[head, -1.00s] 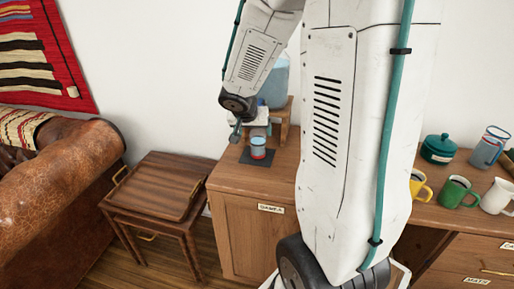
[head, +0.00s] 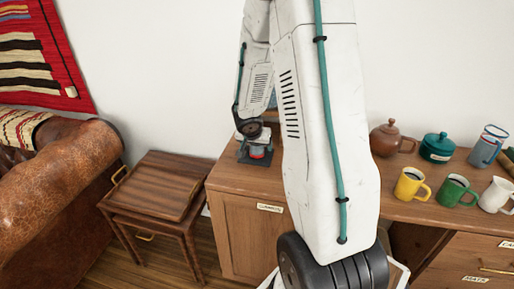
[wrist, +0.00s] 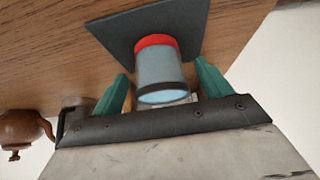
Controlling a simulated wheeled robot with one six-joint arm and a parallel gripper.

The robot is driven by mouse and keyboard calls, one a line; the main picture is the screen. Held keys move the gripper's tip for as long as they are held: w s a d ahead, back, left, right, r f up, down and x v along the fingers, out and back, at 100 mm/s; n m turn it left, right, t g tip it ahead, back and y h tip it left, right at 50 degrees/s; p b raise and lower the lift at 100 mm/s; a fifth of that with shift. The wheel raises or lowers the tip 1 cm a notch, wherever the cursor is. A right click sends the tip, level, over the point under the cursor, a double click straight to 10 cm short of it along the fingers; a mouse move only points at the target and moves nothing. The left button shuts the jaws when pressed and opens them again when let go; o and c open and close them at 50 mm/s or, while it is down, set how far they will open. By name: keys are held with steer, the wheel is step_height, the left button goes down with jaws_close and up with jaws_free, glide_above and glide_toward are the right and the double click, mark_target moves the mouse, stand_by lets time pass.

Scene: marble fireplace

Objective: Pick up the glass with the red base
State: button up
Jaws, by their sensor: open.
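The glass with the red base (wrist: 160,68) stands on a dark square mat (wrist: 112,30) on the wooden cabinet top. In the wrist view its clear body and dark rim face me, with the red band at the far end. My gripper (wrist: 160,88) is open, with one teal finger on each side of the glass, near its rim end. I cannot tell whether the fingers touch it. In the head view the red part of the glass (head: 257,154) shows just below my wrist, and its upper part is mostly hidden.
A brown teapot (head: 391,138), teal pot (head: 437,147), yellow mug (head: 410,186), green mug (head: 456,190), white jug (head: 497,196) and blue-grey glass (head: 488,146) stand to the right. A low wooden table (head: 160,185) and leather sofa (head: 60,185) are left.

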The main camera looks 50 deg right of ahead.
steer(key=c, duration=1.4)
steer(key=shift+r, duration=0.15)
